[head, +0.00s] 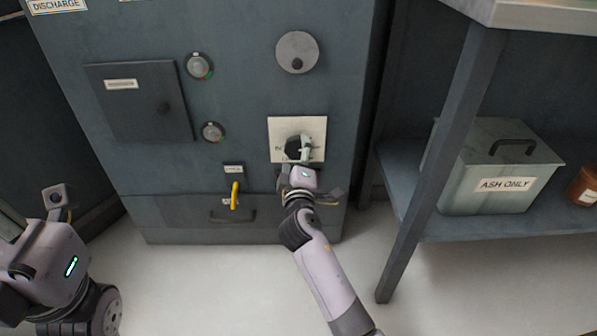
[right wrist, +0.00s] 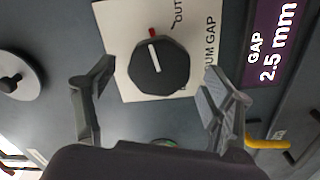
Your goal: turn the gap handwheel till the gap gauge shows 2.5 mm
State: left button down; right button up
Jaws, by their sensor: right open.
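The black many-sided gap handwheel (right wrist: 160,66) has a white pointer line and sits on a pale plate (right wrist: 122,75) lettered "OUT" and "UM GAP". A red mark shows at its rim by the pointer's end. The purple gap gauge (right wrist: 271,45) beside the plate reads "GAP 2.5 mm". My right gripper (right wrist: 159,72) is open, its fingers on either side of the handwheel with clear space to it. In the head view my right gripper partly covers the handwheel (head: 291,150). My left gripper's housing (head: 55,262) is at the lower left; its fingers are not clearly visible.
Above the plate is a grey disc with a dark knob (head: 297,52). A yellow lever (head: 235,195) is left of my right gripper. A bench leg (head: 440,165) and an "ASH ONLY" box (head: 500,165) stand right.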

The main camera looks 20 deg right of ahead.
jog(key=v, duration=0.9)
